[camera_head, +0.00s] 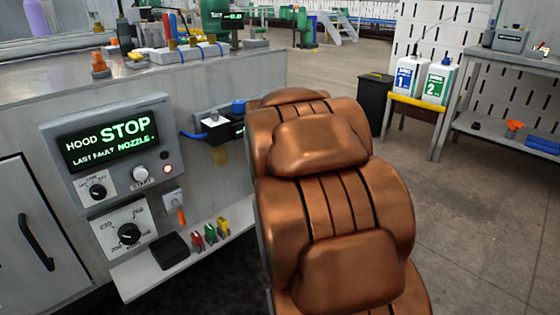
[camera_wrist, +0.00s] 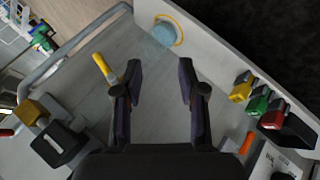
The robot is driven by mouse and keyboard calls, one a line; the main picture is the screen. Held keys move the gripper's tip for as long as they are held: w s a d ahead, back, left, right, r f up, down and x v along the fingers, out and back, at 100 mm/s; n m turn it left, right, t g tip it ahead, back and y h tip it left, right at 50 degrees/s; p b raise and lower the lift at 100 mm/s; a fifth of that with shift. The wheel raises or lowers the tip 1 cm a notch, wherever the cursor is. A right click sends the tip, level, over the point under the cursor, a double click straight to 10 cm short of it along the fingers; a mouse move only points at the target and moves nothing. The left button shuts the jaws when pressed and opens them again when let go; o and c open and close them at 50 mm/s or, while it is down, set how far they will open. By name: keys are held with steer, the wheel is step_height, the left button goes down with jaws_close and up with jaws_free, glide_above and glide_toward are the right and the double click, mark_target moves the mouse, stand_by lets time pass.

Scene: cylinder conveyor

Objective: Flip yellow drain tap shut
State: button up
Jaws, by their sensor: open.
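A yellow lever (camera_wrist: 104,68), which looks like the drain tap's handle, lies on the grey panel in the wrist view. It slants, with its lower end close beside the left finger; I cannot tell whether they touch. My gripper (camera_wrist: 160,82) is open, its dark fingers apart with only bare grey panel showing between them. In the head view my copper-coloured arm fills the middle and hides the gripper and this lever.
A shelf (camera_head: 143,283) carries small yellow (camera_head: 223,226), green (camera_head: 211,233) and red (camera_head: 197,240) pieces and a black box (camera_head: 169,250). A yellow-rimmed blue disc (camera_wrist: 165,32) is beyond the fingers. A grey rail (camera_wrist: 80,50) runs left of the lever.

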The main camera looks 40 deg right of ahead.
steer(key=w+d+r+n+t+y, duration=0.2)
steer(key=w+d+n+t+y, duration=0.2)
steer(key=d+n+t, duration=0.6)
steer(key=shift+g, duration=0.6)
steer(key=shift+d+f+b+x, duration=0.15)
steer(key=shift+b+x, duration=0.35)
steer(key=shift+x, duration=0.85)
steer(key=shift+d+b+x, duration=0.3)
steer(key=shift+b+x, duration=0.2)
steer(key=shift+x, duration=0.85)
steer(key=shift+d+f+b+x, duration=0.15)
steer(key=shift+b+x, duration=0.35)
steer(key=shift+x, duration=0.85)
steer(key=shift+s+r, duration=0.1)
steer(key=shift+s, duration=0.05)
steer(key=shift+c, duration=0.2)
jaws_close()
